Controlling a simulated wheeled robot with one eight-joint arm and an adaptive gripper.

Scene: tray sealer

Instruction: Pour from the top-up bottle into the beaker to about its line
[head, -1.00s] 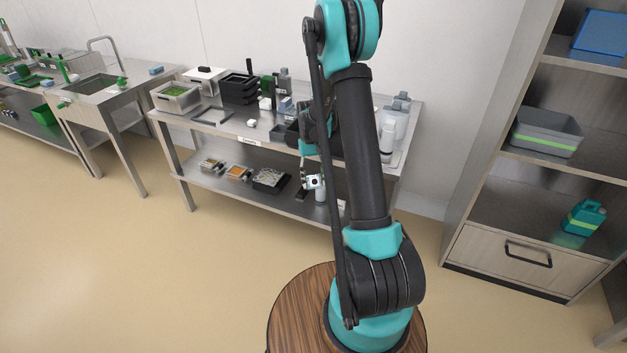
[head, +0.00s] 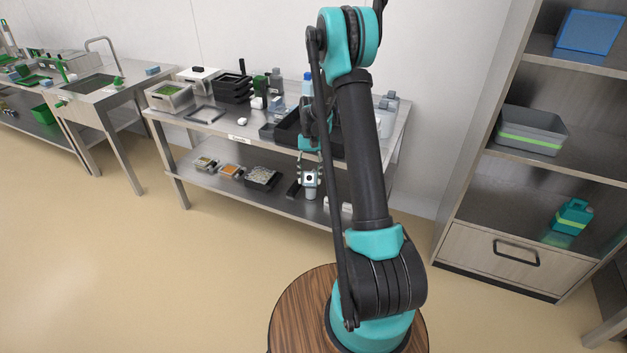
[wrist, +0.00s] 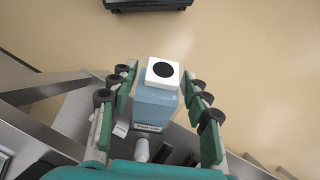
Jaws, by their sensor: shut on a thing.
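My gripper (wrist: 158,105) is shut on the top-up bottle (wrist: 155,102), a pale blue block-shaped bottle with a white top and a black round spot. Its green fingers with black rollers stand on both sides of it. In the head view my gripper (head: 310,172) is in front of the steel table, near lower-shelf height, and the bottle's white top (head: 309,179) faces the camera. I cannot pick out the beaker with its line for sure; my arm hides part of the table.
The steel table (head: 215,128) carries black trays (head: 233,88), a grey bin (head: 168,97) and several bottles. Its lower shelf (head: 225,184) holds small food trays. The floor in front is clear.

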